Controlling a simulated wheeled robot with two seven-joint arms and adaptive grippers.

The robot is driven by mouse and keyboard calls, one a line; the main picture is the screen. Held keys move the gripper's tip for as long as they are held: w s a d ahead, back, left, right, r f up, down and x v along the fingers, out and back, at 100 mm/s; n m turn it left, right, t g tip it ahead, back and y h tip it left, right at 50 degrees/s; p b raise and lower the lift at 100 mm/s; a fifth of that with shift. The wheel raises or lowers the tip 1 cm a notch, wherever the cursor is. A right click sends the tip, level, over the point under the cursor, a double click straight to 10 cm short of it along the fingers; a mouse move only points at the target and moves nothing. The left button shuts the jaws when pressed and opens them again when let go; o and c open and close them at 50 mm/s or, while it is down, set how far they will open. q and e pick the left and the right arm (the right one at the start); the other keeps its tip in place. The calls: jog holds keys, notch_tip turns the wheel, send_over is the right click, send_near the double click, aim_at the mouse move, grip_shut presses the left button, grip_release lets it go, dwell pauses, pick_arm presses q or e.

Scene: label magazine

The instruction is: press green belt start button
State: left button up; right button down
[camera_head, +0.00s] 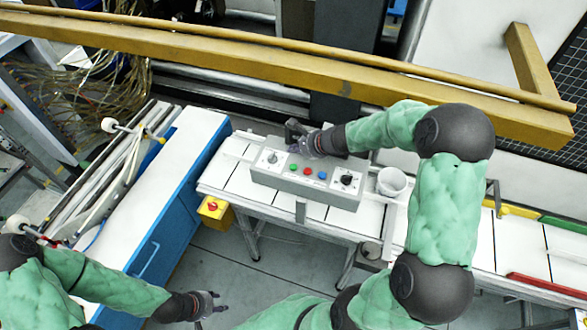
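A grey control box (270,182) stands on the white belt table. On its top are a green button (293,167), a red button (307,171) and a blue button (322,174) in a row, with a black knob on a white plate at each end. My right gripper (296,140) is just behind the box, above and close to the green button in the picture. I cannot tell its height or whether its fingers are apart. My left gripper (217,302) is over the floor in front of the table, far from the box, with its fingers apart and empty.
A white cup (391,182) stands right of the box. A yellow box with a red button (214,208) is at the table's front left. A yellow beam (250,62) runs across behind. A blue cabinet (190,190) stands at left.

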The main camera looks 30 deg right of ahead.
jog(key=b, duration=0.4)
send_over(295, 168)
notch_tip(295, 168, down, 5)
jog(key=shift+r, duration=0.1)
jog(key=shift+f+b, duration=0.5)
jog(key=shift+f, duration=0.2)
jog(key=shift+f, duration=0.1)
dwell(0.5)
jog(key=shift+f+b, duration=0.35)
jog(key=shift+b, duration=0.2)
